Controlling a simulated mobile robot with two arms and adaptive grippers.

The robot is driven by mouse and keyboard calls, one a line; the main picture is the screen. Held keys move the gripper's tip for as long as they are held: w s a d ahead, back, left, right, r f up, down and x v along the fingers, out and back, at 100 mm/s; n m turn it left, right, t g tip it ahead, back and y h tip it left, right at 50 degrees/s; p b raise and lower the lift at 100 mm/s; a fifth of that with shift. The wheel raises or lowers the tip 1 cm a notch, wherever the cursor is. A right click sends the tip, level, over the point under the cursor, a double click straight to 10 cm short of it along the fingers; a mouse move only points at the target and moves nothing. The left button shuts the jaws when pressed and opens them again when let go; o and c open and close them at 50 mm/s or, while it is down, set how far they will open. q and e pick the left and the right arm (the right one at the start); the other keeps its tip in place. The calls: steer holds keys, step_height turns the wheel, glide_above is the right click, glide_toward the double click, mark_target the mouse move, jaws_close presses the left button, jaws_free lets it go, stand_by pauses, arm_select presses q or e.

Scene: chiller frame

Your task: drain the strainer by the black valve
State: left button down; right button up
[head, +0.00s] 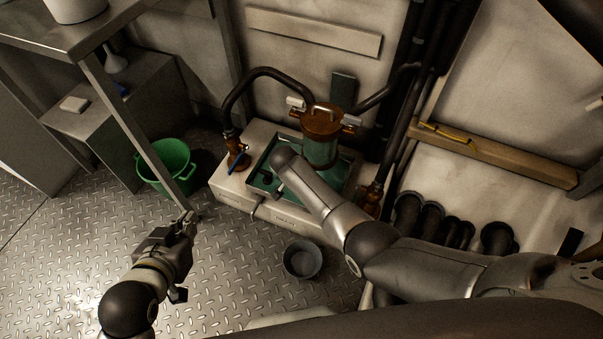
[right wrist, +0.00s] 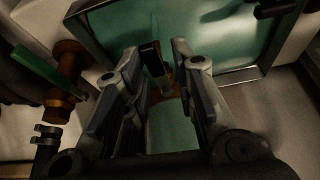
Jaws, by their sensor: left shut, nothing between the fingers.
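The strainer (head: 321,140), with a brown lid and a glassy green body, stands in a green tray (head: 258,184) on a pale box. In the right wrist view a black lever (right wrist: 152,60), which looks like the black valve's handle, stands between the fingers of my right gripper (right wrist: 156,62). That gripper is open; I cannot tell whether a finger touches the lever. My left gripper (head: 186,226) is shut and empty above the floor, left of the box.
A green bucket (head: 168,168) and a small dark pot (head: 302,259) stand on the floor. A blue-handled valve (head: 236,156) is left of the strainer. A brown valve with a green handle (right wrist: 42,68) is beside my right gripper. Black pipes (head: 432,212) stand at the right.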

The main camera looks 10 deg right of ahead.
step_height(320, 180, up, 10)
stand_by(0.5)
steer(key=shift+f, duration=0.1)
